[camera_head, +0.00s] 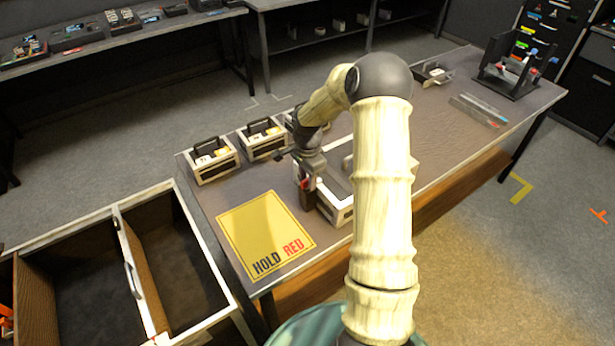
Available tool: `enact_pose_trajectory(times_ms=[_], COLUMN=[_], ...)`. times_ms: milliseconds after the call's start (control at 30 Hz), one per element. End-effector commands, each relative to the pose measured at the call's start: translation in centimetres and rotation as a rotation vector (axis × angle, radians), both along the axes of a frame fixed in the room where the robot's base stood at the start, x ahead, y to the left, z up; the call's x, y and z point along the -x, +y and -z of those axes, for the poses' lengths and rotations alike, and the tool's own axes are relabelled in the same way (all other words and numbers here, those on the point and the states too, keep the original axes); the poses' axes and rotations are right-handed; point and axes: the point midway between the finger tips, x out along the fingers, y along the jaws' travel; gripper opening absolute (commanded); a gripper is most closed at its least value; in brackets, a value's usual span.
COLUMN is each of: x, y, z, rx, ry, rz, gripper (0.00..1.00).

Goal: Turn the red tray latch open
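A white-rimmed tray (345,213) with a dark inside stands near the front edge of the table, partly hidden behind my arm. A small red part (304,183) shows at its left end, right at my gripper; it looks like the red latch, but it is too small to tell how it is turned. My gripper (307,196) points down at that left end, touching or very close to it. The fingertips are small and dark, so I cannot tell whether they are open or shut on the red part.
A yellow "HOLD RED" mat (265,232) lies left of the tray. Two small white-rimmed trays with handles (213,172) (262,152) stand behind it. A black rack (512,68) and clear strips (478,110) are at the far right. An open drawer unit (190,325) adjoins the left.

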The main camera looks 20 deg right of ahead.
Motion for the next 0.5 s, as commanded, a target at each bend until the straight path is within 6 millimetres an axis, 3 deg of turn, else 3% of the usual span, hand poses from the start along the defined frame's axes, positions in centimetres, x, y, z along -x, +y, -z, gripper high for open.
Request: enact_pose_trajectory(times_ms=[100,300,500], x=[0.0,0.0,-0.02], y=[0.0,-0.03,-0.04], z=[-0.03,-0.05,-0.08], rx=[0.0,0.0,0.001], ry=[0.0,0.0,0.0], rz=[0.0,0.0,-0.002], gripper=[0.34,0.0,0.0])
